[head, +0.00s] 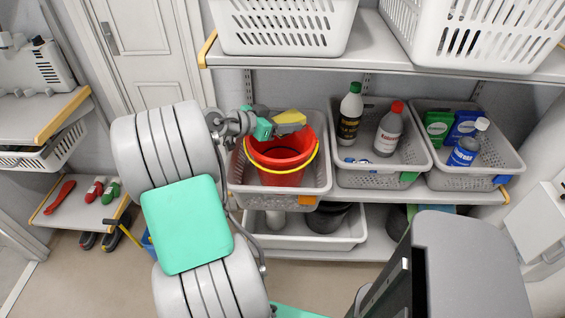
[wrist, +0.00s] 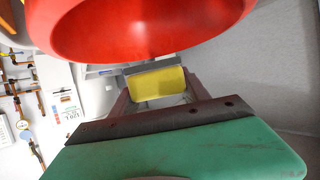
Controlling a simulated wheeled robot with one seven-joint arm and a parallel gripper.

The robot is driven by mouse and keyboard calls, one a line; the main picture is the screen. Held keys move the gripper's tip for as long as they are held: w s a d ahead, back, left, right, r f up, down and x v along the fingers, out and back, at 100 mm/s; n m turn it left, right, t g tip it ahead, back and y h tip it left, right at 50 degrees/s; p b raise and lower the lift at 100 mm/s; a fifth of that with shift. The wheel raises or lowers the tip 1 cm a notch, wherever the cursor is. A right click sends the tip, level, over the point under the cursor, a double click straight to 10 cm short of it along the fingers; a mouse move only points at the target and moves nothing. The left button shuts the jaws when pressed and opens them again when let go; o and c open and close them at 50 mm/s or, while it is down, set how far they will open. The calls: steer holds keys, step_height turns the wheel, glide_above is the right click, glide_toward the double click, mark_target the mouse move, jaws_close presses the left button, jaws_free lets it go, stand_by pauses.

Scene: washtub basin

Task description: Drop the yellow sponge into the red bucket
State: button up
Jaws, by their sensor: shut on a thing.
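The yellow sponge (head: 290,116) is held by my gripper (head: 282,126) over the far side of the red bucket's opening. The red bucket (head: 283,177) has a yellow handle and stands upright in a grey perforated basket (head: 238,172) on the shelf. In the wrist view, my gripper (wrist: 157,92) is shut on the sponge (wrist: 157,84), with a finger on each side. The red bucket (wrist: 140,32) fills the top of that view, apart from the sponge. The bucket's bottom inside is hidden.
Two more grey baskets (head: 379,178) on the right hold bottles (head: 388,130) and boxes (head: 438,127). A shelf with white baskets (head: 288,30) overhangs from above. A lower white tray (head: 290,238) holds dark containers.

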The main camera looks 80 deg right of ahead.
step_height(320, 180, down, 3)
steer(key=shift+f+b, duration=0.2)
steer(key=shift+b, duration=0.3)
steer(key=o, duration=1.4)
steer(key=shift+w+a, duration=0.1)
steer(key=v, duration=0.7)
steer(key=shift+w+a+r, duration=0.1)
steer(key=shift+a+r, duration=0.1)
steer(key=shift+a, duration=0.05)
